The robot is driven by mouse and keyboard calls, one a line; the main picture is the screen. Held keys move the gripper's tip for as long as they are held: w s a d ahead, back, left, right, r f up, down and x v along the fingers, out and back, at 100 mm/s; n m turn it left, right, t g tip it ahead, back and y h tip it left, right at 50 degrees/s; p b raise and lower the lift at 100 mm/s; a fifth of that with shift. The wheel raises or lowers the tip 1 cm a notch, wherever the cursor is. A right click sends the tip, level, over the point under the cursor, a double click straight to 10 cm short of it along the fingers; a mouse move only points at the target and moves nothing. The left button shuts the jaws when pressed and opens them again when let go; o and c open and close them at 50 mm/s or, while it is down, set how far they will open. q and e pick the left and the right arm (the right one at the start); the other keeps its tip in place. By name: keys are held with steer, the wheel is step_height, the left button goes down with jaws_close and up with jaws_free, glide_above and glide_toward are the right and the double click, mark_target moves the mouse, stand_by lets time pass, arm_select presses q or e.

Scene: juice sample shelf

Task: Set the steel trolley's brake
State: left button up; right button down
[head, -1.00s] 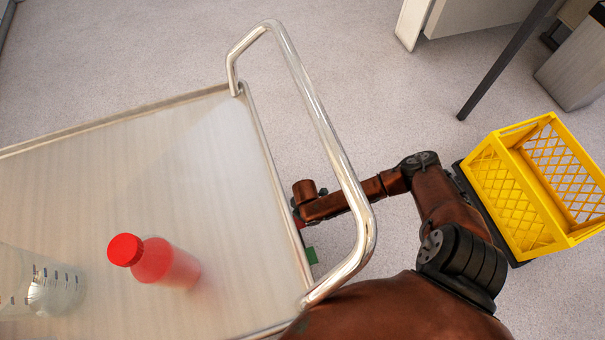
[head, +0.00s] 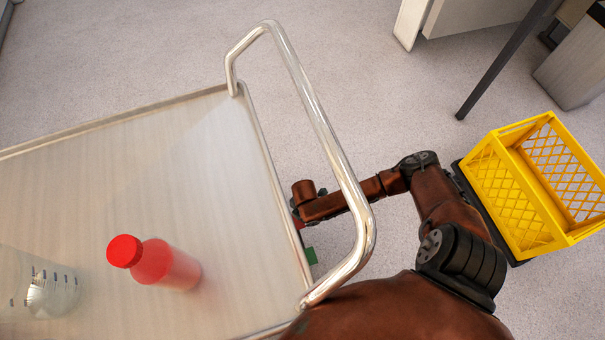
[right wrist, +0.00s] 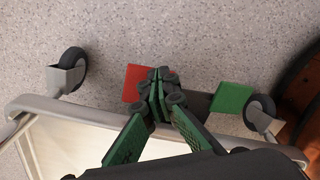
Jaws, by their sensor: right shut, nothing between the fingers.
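The steel trolley (head: 110,190) fills the left of the head view, with its bent tube handle (head: 310,100) on the right side. Low at its handle end are a red pedal (right wrist: 133,80) and a green pedal (right wrist: 232,97), joined by a dark bar. The green pedal (head: 311,256) also shows in the head view, below the tray edge. My right gripper (right wrist: 162,82) is shut and empty. Its tips are over the right edge of the red pedal; I cannot tell whether they touch it. In the head view the trolley hides those fingers. My left gripper is out of view.
A red-capped bottle (head: 165,265) and a clear beaker (head: 42,287) stand on the trolley top. Castors (right wrist: 70,72) and (right wrist: 262,110) flank the pedals. A yellow crate (head: 515,200) is right of my right arm. Open floor lies beyond the handle.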

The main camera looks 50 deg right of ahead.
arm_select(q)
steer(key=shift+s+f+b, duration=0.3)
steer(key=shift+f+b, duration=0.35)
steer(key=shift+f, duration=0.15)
arm_select(e)
steer(key=shift+f, duration=1.6)
steer(key=shift+r, duration=0.2)
steer(key=shift+w+r+p, duration=0.1)
steer(key=shift+r+p, duration=0.15)
steer(key=shift+p, duration=0.1)
steer(key=shift+r+p, duration=0.8)
steer(key=shift+r, duration=0.15)
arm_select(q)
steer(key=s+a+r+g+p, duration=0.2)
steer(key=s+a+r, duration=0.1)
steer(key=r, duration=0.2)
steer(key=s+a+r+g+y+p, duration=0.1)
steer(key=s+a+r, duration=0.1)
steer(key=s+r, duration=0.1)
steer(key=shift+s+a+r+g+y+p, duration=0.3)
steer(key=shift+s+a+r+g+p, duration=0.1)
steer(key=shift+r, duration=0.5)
arm_select(e)
steer(key=shift+r, duration=2.15)
